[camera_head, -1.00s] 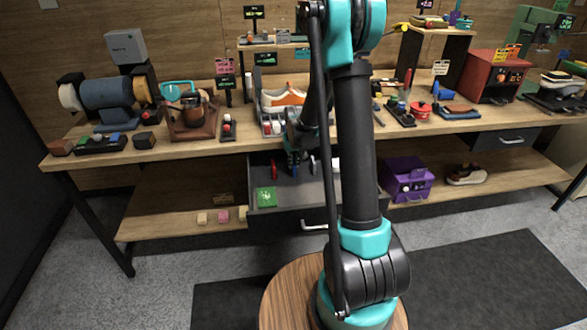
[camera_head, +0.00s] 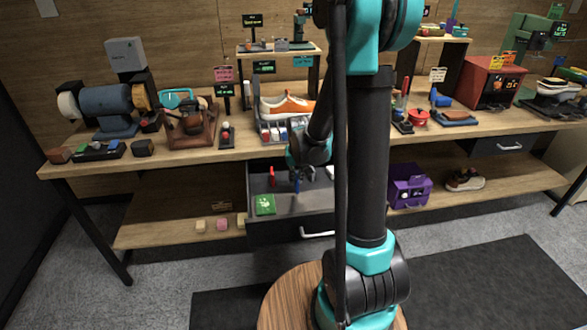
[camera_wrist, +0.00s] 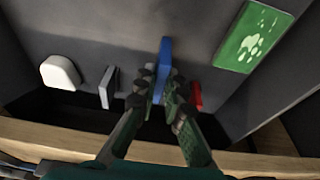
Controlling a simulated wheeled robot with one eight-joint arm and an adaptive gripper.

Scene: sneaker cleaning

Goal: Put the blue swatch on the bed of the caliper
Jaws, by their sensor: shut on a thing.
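The blue swatch (camera_wrist: 164,62) is a thin upright strip in the open drawer. It stands between the fingertips of my gripper (camera_wrist: 157,94) in the wrist view, and the fingers partly hide its lower end. In the head view the blue swatch (camera_head: 297,183) shows as a narrow blue bar under my gripper (camera_head: 307,177), which is shut on it low over the drawer floor. I cannot surely pick out the caliper; a small dark upright device (camera_head: 299,32) stands on the raised shelf, but its type is unclear.
The open drawer (camera_head: 318,231) also holds a green card (camera_wrist: 253,38), a red piece (camera_wrist: 196,94), a grey plate (camera_wrist: 108,86) and a white rounded piece (camera_wrist: 60,73). A purple box (camera_head: 409,190) stands on the lower shelf to the right. Tools and a sneaker (camera_head: 287,106) crowd the bench.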

